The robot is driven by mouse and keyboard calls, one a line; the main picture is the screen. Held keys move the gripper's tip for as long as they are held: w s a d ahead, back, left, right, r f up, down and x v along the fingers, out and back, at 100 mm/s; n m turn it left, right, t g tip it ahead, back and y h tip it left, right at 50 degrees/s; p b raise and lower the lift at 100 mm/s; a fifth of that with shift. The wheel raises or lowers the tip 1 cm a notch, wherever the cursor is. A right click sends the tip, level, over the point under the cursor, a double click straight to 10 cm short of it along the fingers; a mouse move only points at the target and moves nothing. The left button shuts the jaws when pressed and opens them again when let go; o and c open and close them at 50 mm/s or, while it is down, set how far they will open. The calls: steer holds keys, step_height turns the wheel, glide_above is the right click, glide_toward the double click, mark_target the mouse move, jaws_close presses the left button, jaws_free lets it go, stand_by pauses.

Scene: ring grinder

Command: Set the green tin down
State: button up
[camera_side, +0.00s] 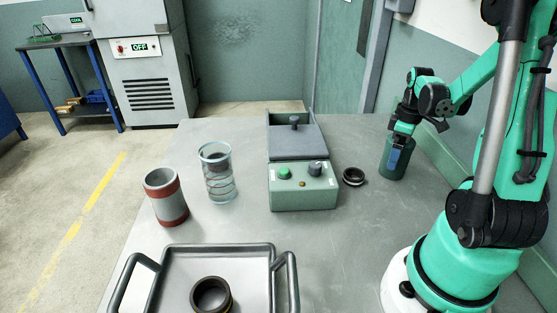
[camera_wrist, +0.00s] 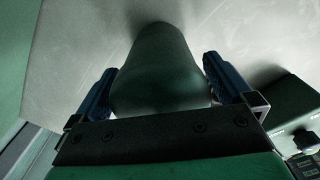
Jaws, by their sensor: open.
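The dark green tin (camera_side: 395,165) stands upright on the grey table at the right, beside the arm's base in the side view. In the wrist view the tin (camera_wrist: 160,70) lies between the two blue fingers of my gripper (camera_wrist: 158,88). The fingers are open, with a small gap on each side of the tin. The tin's base looks to be on the table.
A green control box (camera_side: 303,192) stands left of the tin, with a dark ring (camera_side: 353,177) between them. Farther left are a clear cylinder (camera_side: 219,185) and a grey-and-red pot (camera_side: 166,199). A tray (camera_side: 254,277) holding a dark ring (camera_side: 211,296) is at the front.

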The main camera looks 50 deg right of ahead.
step_height(320, 180, up, 12)
steer(key=shift+f, duration=0.1)
steer(key=shift+w+a+r, duration=0.2)
steer(key=shift+w+a, duration=0.05)
steer(key=shift+a, duration=0.05)
steer(key=w+a+t, duration=0.1)
steer(key=w+a, duration=0.1)
steer(key=a, duration=0.4)
steer(key=w+a+f+t, duration=0.1)
steer(key=w+a+t, duration=0.1)
steer(key=a, duration=0.4)
steer(key=w+a+t+h, duration=0.1)
steer(key=w+a+t, duration=0.1)
steer(key=w+a, duration=0.2)
steer(key=shift+w+a+f+m, duration=0.1)
steer(key=shift+a+m, duration=0.1)
steer(key=shift+a, duration=0.4)
steer(key=shift+w+a+f+m, duration=0.1)
steer(key=shift+a+m, duration=0.1)
steer(key=shift+a, duration=0.4)
steer(key=a+f+t+y, duration=0.1)
steer(key=a+t, duration=0.1)
steer(key=a, duration=0.4)
steer(key=shift+a+m, duration=0.25)
steer(key=shift+m, duration=0.05)
